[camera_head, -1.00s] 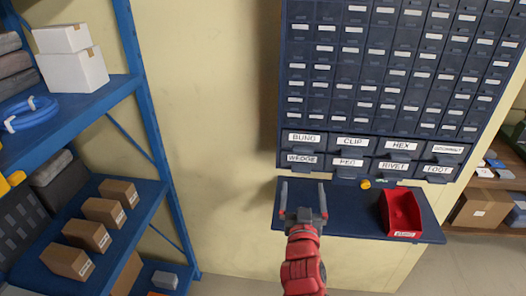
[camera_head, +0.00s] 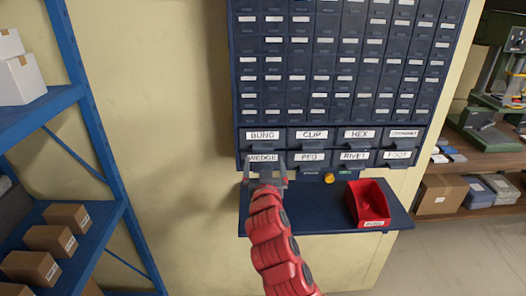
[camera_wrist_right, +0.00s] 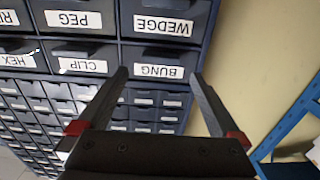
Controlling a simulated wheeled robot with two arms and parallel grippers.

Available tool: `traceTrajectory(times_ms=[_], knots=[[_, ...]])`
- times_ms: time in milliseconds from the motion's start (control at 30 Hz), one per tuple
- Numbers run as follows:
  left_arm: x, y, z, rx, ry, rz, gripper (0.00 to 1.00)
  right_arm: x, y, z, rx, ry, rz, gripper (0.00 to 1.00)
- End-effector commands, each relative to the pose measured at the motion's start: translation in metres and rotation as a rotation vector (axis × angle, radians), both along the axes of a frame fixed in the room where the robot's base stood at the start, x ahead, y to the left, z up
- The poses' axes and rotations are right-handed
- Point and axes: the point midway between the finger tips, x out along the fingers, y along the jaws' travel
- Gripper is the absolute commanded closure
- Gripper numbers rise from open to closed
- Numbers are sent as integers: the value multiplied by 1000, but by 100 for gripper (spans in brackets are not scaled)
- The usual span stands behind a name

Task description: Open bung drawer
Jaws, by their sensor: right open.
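The bung drawer (camera_head: 252,144) is in the upper of the two rows of large drawers, at the left end, above the wedge drawer (camera_head: 254,168). It looks shut, level with its neighbours. In the right wrist view the labels are upside down; the bung drawer (camera_wrist_right: 146,57) appears between the finger ends, the wedge drawer (camera_wrist_right: 160,10) beyond it. My right gripper (camera_head: 266,164) is open and empty, in front of the wedge drawer in the head view, just below the bung drawer. Its open fingers also show in the wrist view (camera_wrist_right: 160,75). Contact cannot be told. My left gripper is out of view.
A blue shelf (camera_head: 296,219) juts out below the drawers, with a red bin (camera_head: 362,207) at its right. A small yellow object (camera_head: 329,178) is near its back. Blue racking (camera_head: 82,100) stands at left. Bare wall lies between.

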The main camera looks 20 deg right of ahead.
Motion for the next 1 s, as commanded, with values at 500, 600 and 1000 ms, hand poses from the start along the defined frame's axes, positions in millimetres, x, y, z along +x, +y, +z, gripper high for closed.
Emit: traceTrajectory(times_ms=[500,600,1000], knots=[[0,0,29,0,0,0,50,64,-18,1,-1,0,0,0],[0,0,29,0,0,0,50,67,-19,0,-1,0,0,0],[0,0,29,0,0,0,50,68,-19,0,0,-1,1,22]])
